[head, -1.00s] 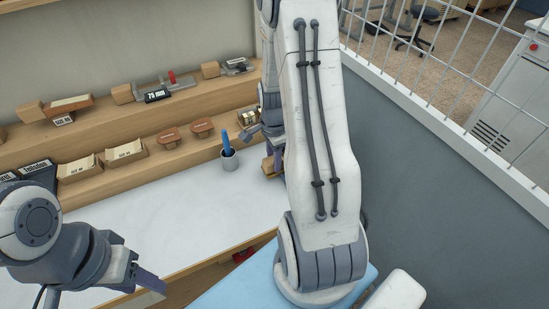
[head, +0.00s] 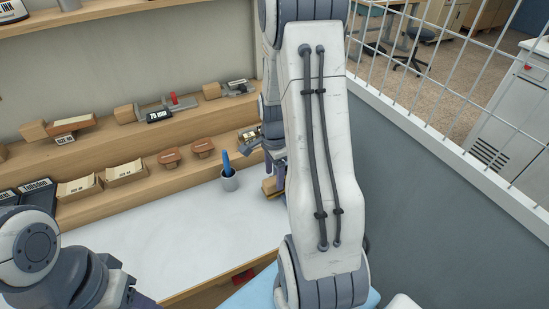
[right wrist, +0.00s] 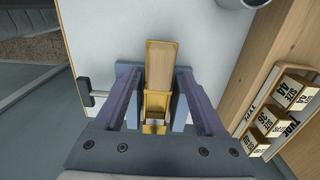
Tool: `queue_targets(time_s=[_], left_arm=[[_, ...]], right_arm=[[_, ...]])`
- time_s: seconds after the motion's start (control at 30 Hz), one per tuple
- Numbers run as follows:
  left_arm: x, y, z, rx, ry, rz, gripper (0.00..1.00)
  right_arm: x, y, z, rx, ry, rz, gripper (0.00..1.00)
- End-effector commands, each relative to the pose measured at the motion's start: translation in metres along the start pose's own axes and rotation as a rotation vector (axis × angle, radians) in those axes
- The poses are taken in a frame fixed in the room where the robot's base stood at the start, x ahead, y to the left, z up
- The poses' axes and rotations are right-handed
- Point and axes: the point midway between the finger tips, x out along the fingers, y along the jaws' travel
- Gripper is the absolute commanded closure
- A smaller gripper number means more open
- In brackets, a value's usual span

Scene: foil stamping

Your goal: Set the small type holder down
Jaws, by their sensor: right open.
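The small type holder (right wrist: 160,68), brass with a wooden handle, stands on the white tabletop between the fingers of my right gripper (right wrist: 158,103) in the right wrist view. Both fingers stand apart from it, with gaps on each side. In the head view, the holder (head: 269,186) shows partly beside my right gripper (head: 276,168), and my right arm hides much of that area. My left gripper (head: 142,301) is at the bottom left of the head view, with its fingers cut off by the picture edge.
Wooden shelves (head: 190,165) behind carry stamps and boxes. Labelled type boxes (right wrist: 268,124) sit at the right in the right wrist view. The tabletop (head: 165,235) is clear at the middle.

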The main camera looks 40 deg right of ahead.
Motion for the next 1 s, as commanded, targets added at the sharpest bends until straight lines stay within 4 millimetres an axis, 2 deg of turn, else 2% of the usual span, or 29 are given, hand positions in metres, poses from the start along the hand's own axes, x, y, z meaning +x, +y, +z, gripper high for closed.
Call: queue_targets(time_s=[0.03, 0.2, 0.4, 0.53, 0.77, 0.87, 0.97, 1.0], left_arm=[[0.000, 0.000, 0.000, 0.000, 0.000, 0.000, 0.50], [0.000, 0.000, 0.000, 0.000, 0.000, 0.000, 0.50], [0.000, 0.000, 0.000, 0.000, 0.000, 0.000, 0.50], [0.000, 0.000, 0.000, 0.000, 0.000, 0.000, 0.50], [0.000, 0.000, 0.000, 0.000, 0.000, 0.000, 0.50], [0.000, 0.000, 0.000, 0.000, 0.000, 0.000, 0.50], [0.000, 0.000, 0.000, 0.000, 0.000, 0.000, 0.50], [0.000, 0.000, 0.000, 0.000, 0.000, 0.000, 0.50]], right_arm=[[-0.013, -0.002, 0.000, 0.000, 0.002, -0.008, 0.28], [-0.051, -0.002, 0.000, 0.000, 0.002, -0.008, 0.28], [-0.082, -0.001, 0.000, 0.000, 0.001, -0.003, 0.28], [-0.092, -0.001, 0.000, 0.000, 0.001, -0.002, 0.28], [-0.095, 0.000, 0.004, -0.019, 0.000, -0.001, 0.28], [-0.100, 0.002, 0.029, -0.144, -0.002, -0.006, 0.28], [-0.110, 0.012, 0.079, -0.418, -0.008, -0.016, 0.28], [-0.114, 0.021, 0.103, -0.562, -0.011, -0.021, 0.28]])
